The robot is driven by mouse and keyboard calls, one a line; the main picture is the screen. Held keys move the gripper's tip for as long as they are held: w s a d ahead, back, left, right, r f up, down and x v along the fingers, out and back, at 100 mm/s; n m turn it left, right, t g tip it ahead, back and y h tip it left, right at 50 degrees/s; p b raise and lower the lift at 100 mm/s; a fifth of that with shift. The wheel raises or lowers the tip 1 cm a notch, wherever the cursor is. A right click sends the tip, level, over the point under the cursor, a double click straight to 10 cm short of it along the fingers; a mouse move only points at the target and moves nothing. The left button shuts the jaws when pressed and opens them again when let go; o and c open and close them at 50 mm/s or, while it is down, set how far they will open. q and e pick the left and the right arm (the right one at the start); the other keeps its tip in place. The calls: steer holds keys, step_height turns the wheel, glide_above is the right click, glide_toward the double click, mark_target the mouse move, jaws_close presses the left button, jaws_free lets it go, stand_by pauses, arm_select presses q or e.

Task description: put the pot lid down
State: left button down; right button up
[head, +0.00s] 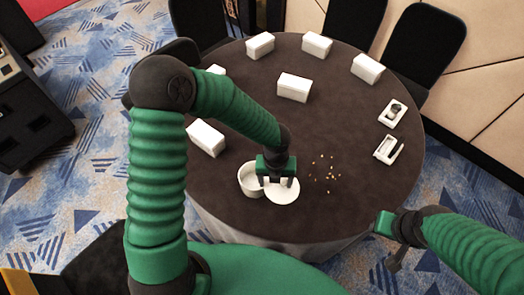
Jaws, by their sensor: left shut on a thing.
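The pot lid (284,193) is a white disc near the front of the round dark table. My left gripper (277,180) is shut on it from above. The lid is just right of the white pot (249,181) and overlaps its right side in the picture. Whether the lid touches the table or the pot I cannot tell. The pot's open top shows partly; my gripper hides its right part. My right gripper (385,223) is off the table's right front edge, away from the lid, and its fingers are not clear.
Small tan bits (325,174) lie scattered on the table (250,120) right of the lid. Several white boxes (294,87) stand around the far and left side. Two white trays (388,149) with dark items lie at the right. Dark chairs (425,45) stand behind.

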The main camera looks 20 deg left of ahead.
arm_select(q)
steer(key=w+a+f+n+t+b, duration=0.1)
steer(key=w+a+n+b, duration=0.45)
steer(key=w+a, duration=0.4)
steer(key=w+a+f+n+t+b, duration=0.1)
steer(key=w+a+n+b, duration=0.5)
steer(key=w, duration=0.7)
steer(key=shift+m, duration=0.25)
steer(key=f, duration=0.6)
steer(key=a+f, duration=0.1)
steer(key=f, duration=0.2)
steer(key=shift+s, duration=0.2)
steer(key=shift+c, duration=2.3)
jaws_free()
steer(key=shift+f, duration=0.1)
steer(key=shift+o, duration=1.3)
steer(key=shift+a, duration=0.1)
